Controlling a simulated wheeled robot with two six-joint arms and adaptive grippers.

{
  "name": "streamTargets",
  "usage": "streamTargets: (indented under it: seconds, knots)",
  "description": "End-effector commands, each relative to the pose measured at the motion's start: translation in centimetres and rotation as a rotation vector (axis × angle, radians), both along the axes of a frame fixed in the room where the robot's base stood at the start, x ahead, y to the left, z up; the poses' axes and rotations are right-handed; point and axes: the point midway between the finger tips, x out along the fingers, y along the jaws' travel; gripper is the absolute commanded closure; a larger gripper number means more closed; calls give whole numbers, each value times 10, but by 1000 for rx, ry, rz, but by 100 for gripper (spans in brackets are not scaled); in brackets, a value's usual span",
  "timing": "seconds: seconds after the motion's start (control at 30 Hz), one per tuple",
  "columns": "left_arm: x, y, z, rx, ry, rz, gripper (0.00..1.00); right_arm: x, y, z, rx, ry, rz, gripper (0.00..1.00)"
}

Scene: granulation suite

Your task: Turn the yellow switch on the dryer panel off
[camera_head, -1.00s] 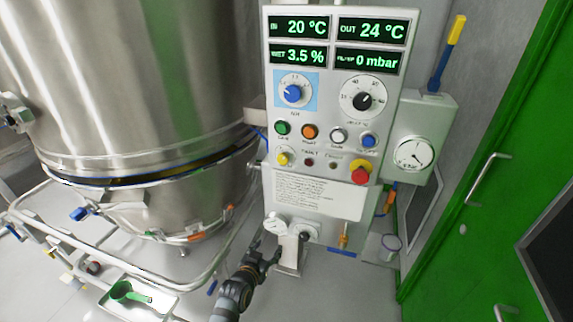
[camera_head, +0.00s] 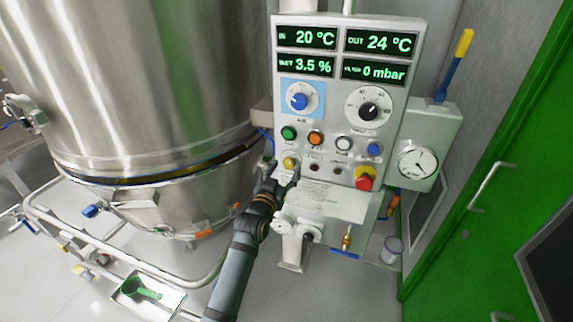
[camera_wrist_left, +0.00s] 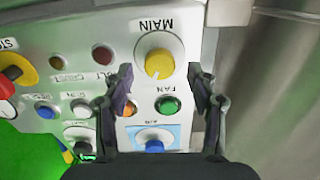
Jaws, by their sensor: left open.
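The yellow switch (camera_head: 290,162) is a round knob at the lower left of the white dryer panel (camera_head: 330,125). In the left wrist view the panel looks upside down, and the yellow switch (camera_wrist_left: 158,63) sits on a pale disc by the label MAIN. My left gripper (camera_head: 282,172) is at the panel's lower left, close to the switch. In the wrist view my left gripper (camera_wrist_left: 160,72) is open, with one finger on each side of the switch's line and nothing held. Contact with the switch cannot be told. My right gripper is out of view.
A green button (camera_head: 288,133) and an orange button (camera_head: 316,138) are just above the switch. A red stop button (camera_head: 365,178) sits to the right. The big steel vessel (camera_head: 150,90) stands at the left, with a pipe rail (camera_head: 120,250) below it.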

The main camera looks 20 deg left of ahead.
Motion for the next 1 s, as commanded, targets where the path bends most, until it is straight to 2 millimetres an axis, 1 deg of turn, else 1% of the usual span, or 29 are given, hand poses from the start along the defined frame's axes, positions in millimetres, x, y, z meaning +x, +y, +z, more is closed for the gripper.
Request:
streamTargets:
  seconds: [0.03,0.13,0.4,0.43,0.8,0.83,1.0]
  knots:
    - [7,0,2,0,0,0,42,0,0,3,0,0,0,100]
    - [14,0,1,0,1,0,42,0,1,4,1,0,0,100]
    - [17,-1,-1,0,1,0,42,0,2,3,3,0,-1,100]
    - [17,-1,-1,0,1,0,43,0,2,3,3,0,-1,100]
    - [17,-1,-1,0,1,0,94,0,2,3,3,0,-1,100]
    - [17,-1,-1,0,1,0,96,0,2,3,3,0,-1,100]
    - [17,-1,0,-10,1,0,96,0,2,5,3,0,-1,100]
